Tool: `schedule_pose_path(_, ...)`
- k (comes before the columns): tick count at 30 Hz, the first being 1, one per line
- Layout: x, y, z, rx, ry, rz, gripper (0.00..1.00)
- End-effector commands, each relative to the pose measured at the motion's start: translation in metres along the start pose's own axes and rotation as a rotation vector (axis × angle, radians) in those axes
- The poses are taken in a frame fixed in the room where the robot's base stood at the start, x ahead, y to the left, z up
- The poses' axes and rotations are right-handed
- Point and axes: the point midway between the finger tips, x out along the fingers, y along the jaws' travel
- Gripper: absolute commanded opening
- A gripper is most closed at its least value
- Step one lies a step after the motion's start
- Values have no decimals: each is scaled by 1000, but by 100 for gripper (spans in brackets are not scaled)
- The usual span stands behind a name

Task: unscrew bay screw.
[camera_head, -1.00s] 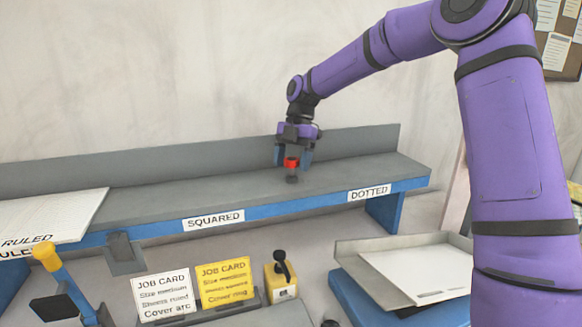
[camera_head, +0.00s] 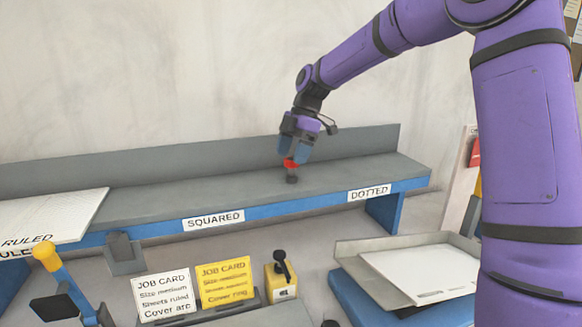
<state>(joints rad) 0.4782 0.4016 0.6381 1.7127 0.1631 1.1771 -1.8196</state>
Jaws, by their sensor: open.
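The bay screw appears to be the small piece with a red top and a dark lower part (camera_head: 291,172) on the grey shelf, between the SQUARED and DOTTED labels. My gripper (camera_head: 294,157) is above it, with its blue fingers pointing down around or just over the red top. The jaws are open. The fingers partly cover the red top, and I cannot tell whether they touch it.
The grey shelf (camera_head: 150,208) has a raised back wall. White sheets (camera_head: 45,215) lie on its left end. Below are two job cards (camera_head: 225,282), a yellow block with a black lever (camera_head: 281,285), a yellow-topped blue lever (camera_head: 60,270) and a paper tray (camera_head: 420,268) at right.

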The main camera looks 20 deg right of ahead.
Motion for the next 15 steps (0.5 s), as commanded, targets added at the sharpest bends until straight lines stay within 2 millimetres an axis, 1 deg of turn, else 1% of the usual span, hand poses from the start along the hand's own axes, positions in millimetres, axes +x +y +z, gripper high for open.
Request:
schedule_pose_path(3, 0, 0, 0, 96, -1, 39, 68)
schedule_pose_path(8, 0, -1, 0, 170, 0, 69, 68)
schedule_pose_path(15, 0, -1, -1, 481, -1, 200, 68)
